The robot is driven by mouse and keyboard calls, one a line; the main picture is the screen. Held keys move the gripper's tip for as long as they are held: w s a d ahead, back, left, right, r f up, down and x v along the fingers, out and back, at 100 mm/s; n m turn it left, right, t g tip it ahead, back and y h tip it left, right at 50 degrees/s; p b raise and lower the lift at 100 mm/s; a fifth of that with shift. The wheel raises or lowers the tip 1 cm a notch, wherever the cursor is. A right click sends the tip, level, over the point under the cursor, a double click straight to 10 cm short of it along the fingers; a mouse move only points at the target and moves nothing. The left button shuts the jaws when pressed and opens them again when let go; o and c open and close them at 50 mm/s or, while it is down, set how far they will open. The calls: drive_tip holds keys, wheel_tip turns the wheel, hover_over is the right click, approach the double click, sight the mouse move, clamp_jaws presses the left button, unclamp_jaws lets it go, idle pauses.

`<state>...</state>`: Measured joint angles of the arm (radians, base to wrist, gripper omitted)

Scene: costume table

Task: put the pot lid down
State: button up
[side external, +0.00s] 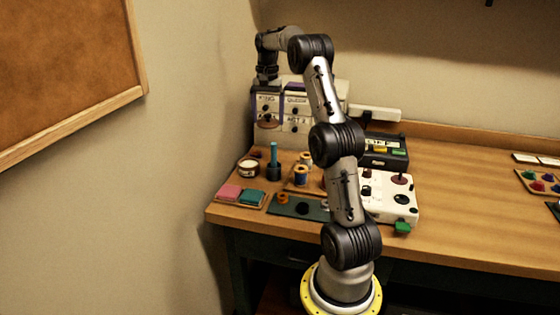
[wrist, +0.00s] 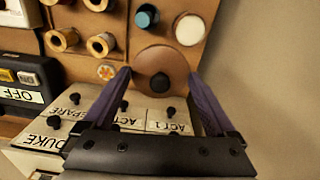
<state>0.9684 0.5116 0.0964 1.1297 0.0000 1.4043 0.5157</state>
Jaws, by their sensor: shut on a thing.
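The pot lid (wrist: 153,60) is a round brown disc with a dark knob. My gripper (wrist: 160,78) has its two purple fingers shut on the lid, one on each side, in the wrist view. In the side view my gripper (side external: 268,119) points down at the back left, with the brown lid (side external: 268,125) between its fingertips, in front of the labelled boxes. The lid seems to be above the table; its exact height is hard to tell. A round pot with a pale top (side external: 248,166) stands uncovered nearby; it also shows in the wrist view (wrist: 189,30).
Labelled boxes with black knobs (side external: 296,120) stand behind. A pink and teal pad tray (side external: 238,203) lies in front. Bare tabletop (side external: 470,215) is at the right.

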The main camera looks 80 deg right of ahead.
drive_tip(key=s+d+f, duration=0.2)
drive_tip(key=d+f, duration=0.3)
drive_tip(key=d, duration=0.1)
drive_tip(key=m, duration=0.1)
hover_over(280, 160)
wheel_tip(280, 160, down, 6)
drive_tip(key=shift+s+r, duration=0.1)
drive_tip(key=shift+r, duration=0.15)
drive_tip(key=shift+f, duration=2.75)
drive_tip(key=shift+f, duration=0.1)
drive_tip(key=o, duration=1)
